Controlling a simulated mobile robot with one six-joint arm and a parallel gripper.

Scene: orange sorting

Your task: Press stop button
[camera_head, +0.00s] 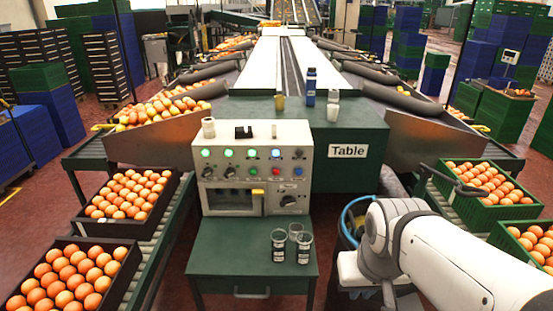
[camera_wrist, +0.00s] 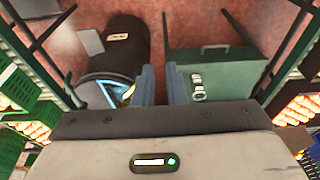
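The control panel (camera_head: 252,165) stands on a green cabinet in the middle of the head view. A small red button (camera_head: 276,171) sits in its lower row, left of a blue one; I cannot read the labels, so I cannot confirm it is the stop button. My gripper shows in the wrist view (camera_wrist: 163,70), with two blue-grey fingers apart and only floor between them. It points down, between a black bin and the green cabinet. In the head view my arm reaches in at the lower right, apart from the panel. The panel is not visible in the wrist view.
Glass jars (camera_head: 295,240) stand on the green cabinet (camera_head: 220,262) before the panel. The black bin (camera_wrist: 118,48) stands beside the cabinet. Bottles (camera_head: 310,85) stand on the table behind the panel.

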